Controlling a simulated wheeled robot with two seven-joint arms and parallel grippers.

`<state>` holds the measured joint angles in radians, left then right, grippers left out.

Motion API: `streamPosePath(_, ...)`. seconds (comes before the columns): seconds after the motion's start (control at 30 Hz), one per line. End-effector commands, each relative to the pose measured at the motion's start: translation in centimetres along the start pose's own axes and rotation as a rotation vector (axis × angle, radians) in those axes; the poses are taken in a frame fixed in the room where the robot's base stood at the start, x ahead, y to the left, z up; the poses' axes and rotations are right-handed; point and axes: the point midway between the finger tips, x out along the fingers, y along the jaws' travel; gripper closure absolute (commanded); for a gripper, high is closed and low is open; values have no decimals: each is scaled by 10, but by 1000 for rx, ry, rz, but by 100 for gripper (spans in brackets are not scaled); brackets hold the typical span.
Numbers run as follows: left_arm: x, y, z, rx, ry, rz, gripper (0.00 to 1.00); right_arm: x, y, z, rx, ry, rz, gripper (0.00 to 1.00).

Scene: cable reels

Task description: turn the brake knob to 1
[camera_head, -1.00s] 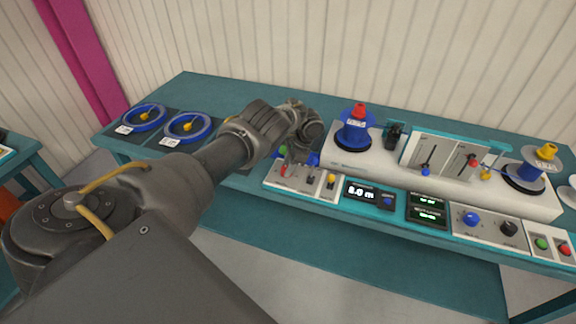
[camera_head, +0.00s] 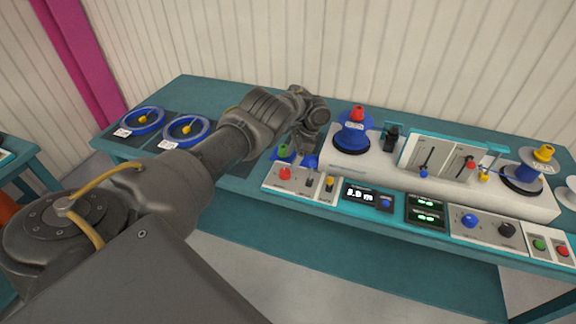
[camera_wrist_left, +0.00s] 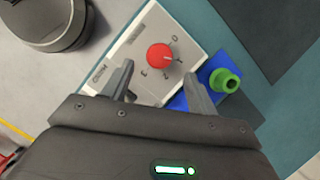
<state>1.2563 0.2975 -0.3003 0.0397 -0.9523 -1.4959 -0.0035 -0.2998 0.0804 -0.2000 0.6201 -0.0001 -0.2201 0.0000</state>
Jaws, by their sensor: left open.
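The red knob (camera_head: 285,173) sits on a white panel (camera_head: 271,184) at the left of the bench's control row. In the left wrist view the red knob (camera_wrist_left: 159,57) has a small pale mark on its right side, and dial characters are printed around its right and lower sides. I cannot read the setting with certainty. My left gripper (camera_head: 306,153) is above and beside this panel. In the left wrist view the left gripper (camera_wrist_left: 159,70) is open and empty, its fingers on either side of the knob's line but apart from it. My right gripper is not in view.
A green knob-like part on a blue base (camera_wrist_left: 225,80) is close to the right finger. Blue rings (camera_head: 187,130) lie left.

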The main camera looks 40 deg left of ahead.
Motion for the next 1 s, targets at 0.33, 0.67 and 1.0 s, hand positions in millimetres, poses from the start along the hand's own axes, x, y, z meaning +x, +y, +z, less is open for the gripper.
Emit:
streamPosePath(0.33,-46,0,0,-1,1,1,42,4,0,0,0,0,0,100)
streamPosePath(0.67,-49,0,0,-1,0,1,42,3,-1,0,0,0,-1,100)
streamPosePath(1.0,-49,0,0,-1,0,1,42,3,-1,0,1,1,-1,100)
